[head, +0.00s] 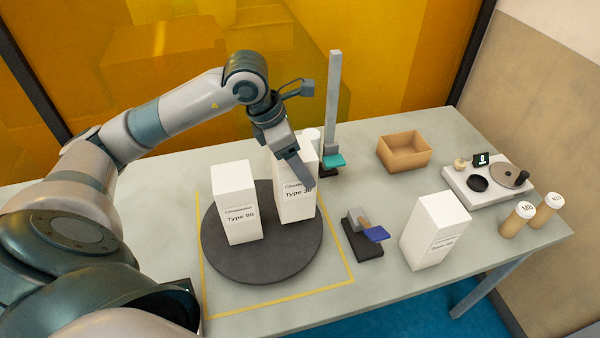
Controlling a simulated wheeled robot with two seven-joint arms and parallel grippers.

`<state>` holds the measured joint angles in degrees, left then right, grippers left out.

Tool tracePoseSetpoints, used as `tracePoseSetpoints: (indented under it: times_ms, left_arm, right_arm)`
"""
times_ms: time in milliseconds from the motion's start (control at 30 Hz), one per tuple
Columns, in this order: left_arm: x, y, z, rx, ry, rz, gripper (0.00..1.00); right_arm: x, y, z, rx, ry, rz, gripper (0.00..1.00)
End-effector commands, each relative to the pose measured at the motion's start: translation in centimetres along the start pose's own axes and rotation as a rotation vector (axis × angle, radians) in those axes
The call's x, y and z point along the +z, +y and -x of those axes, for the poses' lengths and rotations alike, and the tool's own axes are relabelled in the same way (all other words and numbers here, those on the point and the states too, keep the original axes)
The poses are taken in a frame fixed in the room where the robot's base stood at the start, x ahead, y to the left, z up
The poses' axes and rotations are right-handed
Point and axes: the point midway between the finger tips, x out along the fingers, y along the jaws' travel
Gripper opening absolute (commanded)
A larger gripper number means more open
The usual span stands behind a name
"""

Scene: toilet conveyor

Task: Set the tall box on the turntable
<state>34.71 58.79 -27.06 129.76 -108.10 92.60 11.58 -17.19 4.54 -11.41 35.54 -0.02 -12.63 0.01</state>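The dark round turntable (262,262) lies on the table inside a yellow outline. A white box marked "Type 90" (237,190) stands upright on its left part. A second white box, marked "Type 30" (296,208), stands upright at its back right. A third white box (436,230) stands on the table to the right, off the turntable; its label is too small to read. My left gripper (301,172) is at the upper part of the "Type 30" box, with a finger in front of it. The other finger is hidden, so its grip is unclear. My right gripper is out of view.
A post with a teal platform (333,110) stands behind the turntable. A small dark device with a blue plate (375,235) sits between turntable and third box. An open brown carton (404,152), a white scale-like unit (490,183) and two capped jars (517,218) are further right.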

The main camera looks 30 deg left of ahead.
Motion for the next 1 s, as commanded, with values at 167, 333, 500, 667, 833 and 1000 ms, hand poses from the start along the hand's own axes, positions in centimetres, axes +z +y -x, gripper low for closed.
tracePoseSetpoints:
  times_ms: [167,333,500,667,833,1000]
  left_arm:
    - [0.0,0.0,-0.1,-0.001,0.000,0.000,0.18]
    - [-0.6,-0.1,-1.3,-0.003,0.003,0.001,0.18]
    - [-1.2,0.0,-2.9,-0.002,0.002,0.002,0.18]
    - [-1.5,0.0,-3.6,0.000,0.000,0.000,0.18]
    - [-1.5,0.0,-3.7,0.001,-0.001,-0.001,0.18]
    - [-1.6,0.0,-3.9,0.000,-0.001,0.000,0.18]
  right_arm:
    - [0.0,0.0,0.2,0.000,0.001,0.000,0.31]
    - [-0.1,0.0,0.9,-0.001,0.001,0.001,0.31]
    - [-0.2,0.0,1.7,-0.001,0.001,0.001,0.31]
    - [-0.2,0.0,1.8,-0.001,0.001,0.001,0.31]
    - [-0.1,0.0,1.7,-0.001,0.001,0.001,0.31]
    - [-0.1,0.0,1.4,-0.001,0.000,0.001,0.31]
